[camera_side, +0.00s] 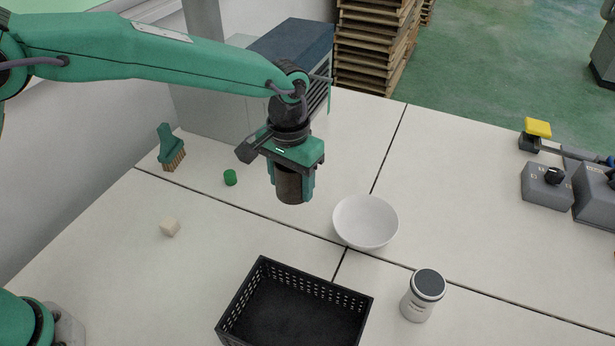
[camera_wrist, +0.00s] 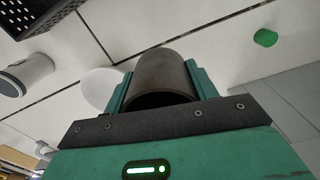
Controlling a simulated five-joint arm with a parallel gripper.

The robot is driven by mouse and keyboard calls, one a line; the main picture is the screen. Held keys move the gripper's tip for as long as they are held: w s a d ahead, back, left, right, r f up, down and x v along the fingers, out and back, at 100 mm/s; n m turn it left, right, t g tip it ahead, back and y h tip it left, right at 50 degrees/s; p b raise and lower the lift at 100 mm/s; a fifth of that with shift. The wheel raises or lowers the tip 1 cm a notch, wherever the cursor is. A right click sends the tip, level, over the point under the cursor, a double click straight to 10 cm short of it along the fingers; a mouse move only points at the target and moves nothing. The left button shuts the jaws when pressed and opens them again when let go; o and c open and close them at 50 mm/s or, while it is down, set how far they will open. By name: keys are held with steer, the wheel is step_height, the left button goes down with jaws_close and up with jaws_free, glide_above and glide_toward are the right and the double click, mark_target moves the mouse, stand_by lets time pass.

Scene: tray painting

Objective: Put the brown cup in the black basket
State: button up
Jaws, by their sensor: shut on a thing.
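The brown cup (camera_side: 289,186) is held between the two green fingers of my gripper (camera_side: 291,190). The gripper is shut on it, and the cup is above the table, upright or nearly so. In the wrist view the cup (camera_wrist: 160,76) sits between the fingertips of the gripper (camera_wrist: 158,85). The black basket (camera_side: 339,296) stands on the table at the front, below and slightly right of the gripper in the side view. A corner of the basket (camera_wrist: 38,25) shows at the upper left of the wrist view.
A white bowl (camera_side: 365,222) stands behind the basket, right of the gripper. A white canister with a dark lid (camera_side: 423,295) is right of the basket. Grey machines (camera_side: 548,187) stand far right.

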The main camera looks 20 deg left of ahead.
steer(key=s+d+m, duration=0.1)
steer(key=s+d, duration=0.5)
steer(key=s, duration=0.4)
steer(key=m, duration=0.1)
glide_toward(294, 332)
steer(key=shift+f, duration=2.9)
steer(key=shift+f, duration=0.1)
steer(key=o, duration=1)
steer(key=shift+m, duration=0.3)
step_height(294, 332, up, 12)
